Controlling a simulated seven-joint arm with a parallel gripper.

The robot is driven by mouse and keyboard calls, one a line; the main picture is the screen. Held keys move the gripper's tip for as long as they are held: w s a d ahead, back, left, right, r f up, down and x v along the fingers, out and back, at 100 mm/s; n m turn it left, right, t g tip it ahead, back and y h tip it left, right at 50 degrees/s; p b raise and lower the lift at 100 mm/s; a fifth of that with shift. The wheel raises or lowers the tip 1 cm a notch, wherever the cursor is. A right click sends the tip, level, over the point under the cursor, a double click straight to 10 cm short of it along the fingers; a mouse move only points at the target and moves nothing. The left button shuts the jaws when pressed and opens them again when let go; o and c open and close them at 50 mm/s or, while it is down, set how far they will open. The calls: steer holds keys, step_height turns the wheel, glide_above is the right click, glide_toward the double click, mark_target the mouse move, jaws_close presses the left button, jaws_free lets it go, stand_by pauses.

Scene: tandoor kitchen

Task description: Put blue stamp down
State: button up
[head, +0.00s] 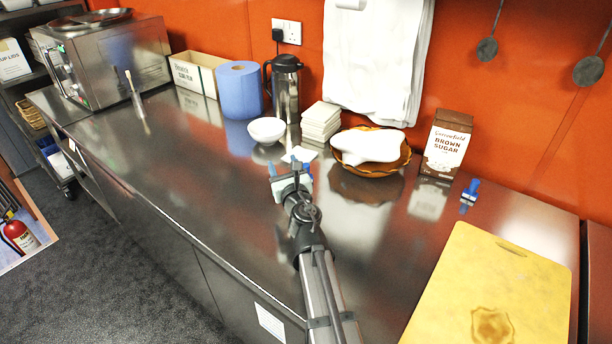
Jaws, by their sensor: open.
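A small blue stamp (471,189) stands on the steel counter (215,185) at the right, between the brown sugar carton and the cutting board. Its blue handle points up. My gripper (290,169) is over the middle of the counter, well to the left of the stamp and apart from it. Its two fingers are spread, with blue at both tips, and I see nothing held between them. A small white piece (299,154) shows just beyond the fingers; I cannot tell what it is.
A brown sugar carton (447,143), a basket with a white cloth (392,166), stacked white napkins (321,121), a white bowl (267,130), a flask (285,90) and a blue roll (240,90) line the back. A yellow cutting board (500,285) lies front right. The counter's left-middle is mostly clear.

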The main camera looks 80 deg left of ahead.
steer(key=w+a+m+t, duration=0.1)
steer(key=w+m+t, duration=0.4)
steer(key=w, duration=0.1)
step_height(320, 180, down, 8)
steer(key=shift+f, duration=0.1)
steer(key=shift+w+a, duration=0.2)
steer(key=shift+a, duration=1.1)
steer(key=shift+w+a, duration=0.2)
steer(key=shift+a, duration=1.05)
steer(key=shift+w+a, duration=0.2)
steer(key=shift+a, duration=1.1)
steer(key=shift+d, duration=0.1)
jaws_close()
